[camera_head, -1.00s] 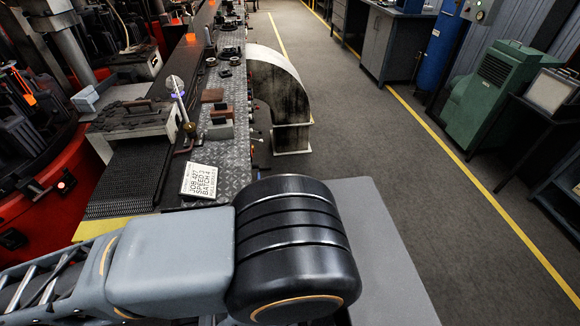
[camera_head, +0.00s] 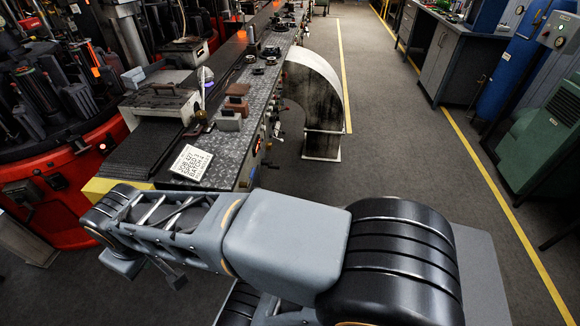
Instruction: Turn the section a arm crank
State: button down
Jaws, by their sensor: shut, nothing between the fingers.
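My gripper (camera_head: 174,280) shows small and dark at the lower left, below the wrist end of my arm. It looks shut and empty, over the floor and clear of the machines. No crank can be picked out with certainty. The round red-based mould machine (camera_head: 65,190) stands at the left, with a small lit red lamp (camera_head: 102,148) on its side. Several small knobs and levers (camera_head: 272,130) line the right side of the long bench; whether one is the section A crank cannot be told.
The long metal bench (camera_head: 232,150) runs away from me, with a white job card (camera_head: 191,162) at its near end. A curved grey duct (camera_head: 318,100) stands at its right. Grey floor (camera_head: 400,150) is free between the duct and the green cabinet (camera_head: 550,135).

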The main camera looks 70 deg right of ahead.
aim_at(266, 162)
jog(key=z, duration=2.1)
jog(key=k, duration=1)
jog(key=z, duration=1.05)
jog(key=i, duration=1.1)
jog(key=u, duration=0.5)
jog(key=i, duration=0.8)
jog(key=u, duration=1)
jog(key=i, duration=0.25)
jog(key=u, duration=0.25)
